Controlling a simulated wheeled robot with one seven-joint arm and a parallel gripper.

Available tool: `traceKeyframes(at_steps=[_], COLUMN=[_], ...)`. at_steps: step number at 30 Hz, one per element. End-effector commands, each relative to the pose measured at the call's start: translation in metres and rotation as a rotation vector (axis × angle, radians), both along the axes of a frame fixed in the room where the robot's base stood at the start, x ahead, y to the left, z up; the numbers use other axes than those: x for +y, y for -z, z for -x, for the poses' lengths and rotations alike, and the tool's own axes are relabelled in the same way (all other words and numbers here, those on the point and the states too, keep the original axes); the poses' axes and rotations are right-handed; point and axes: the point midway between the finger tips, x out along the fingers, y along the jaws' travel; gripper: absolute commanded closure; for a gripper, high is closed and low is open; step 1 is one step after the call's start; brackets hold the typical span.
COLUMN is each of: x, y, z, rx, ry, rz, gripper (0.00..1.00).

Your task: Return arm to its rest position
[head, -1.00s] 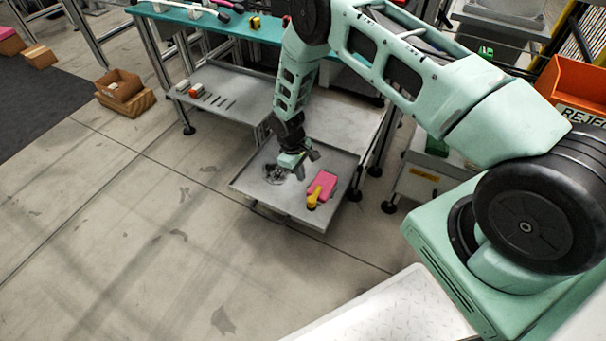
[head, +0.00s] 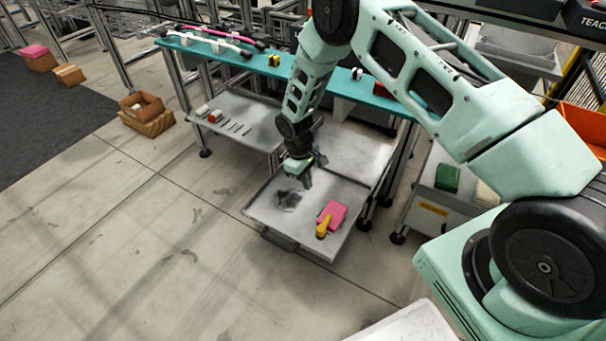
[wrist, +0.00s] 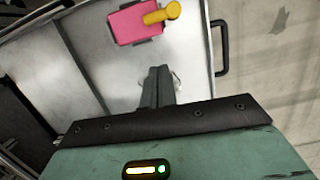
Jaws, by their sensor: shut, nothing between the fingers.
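My gripper (head: 308,180) is above the grey metal tray (head: 272,228), pointing down, with its fingers together and nothing held. In the wrist view my gripper (wrist: 158,72) shows its two dark fingers side by side over the tray's bare surface (wrist: 195,60). A pink block (head: 333,213) with a yellow knobbed piece (head: 323,227) on it sits in the tray, apart from my gripper. The pink block (wrist: 130,25) and yellow piece (wrist: 165,13) also show at the top of the wrist view. A dark patch (head: 288,199) marks the tray's surface.
A teal-topped bench (head: 270,66) with handled items stands behind. A grey shelf (head: 245,115) with small parts is left of my arm. A grey cart (head: 430,205) with a green block (head: 447,177) stands right. Open floor (head: 130,260) lies front left.

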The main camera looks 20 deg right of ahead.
Motion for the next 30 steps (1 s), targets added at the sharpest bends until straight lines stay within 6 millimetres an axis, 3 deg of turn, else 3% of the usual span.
traceKeyframes(at_steps=[7, 11, 14, 20, 24, 30], x=[0.001, 0.016, 0.04, 0.093, 0.12, 0.139], y=[-0.002, -0.026, -0.066, -0.162, -0.22, -0.286], z=[0.0, 0.002, 0.009, 0.051, 0.095, 0.172], rx=[-0.002, -0.012, -0.027, -0.055, -0.071, -0.098], ry=[0.0, 0.003, 0.003, -0.004, -0.019, -0.049], rz=[-0.001, -0.018, -0.046, -0.109, -0.141, -0.17], gripper=[1.0, 1.0, 1.0, 1.0, 1.0, 1.0])
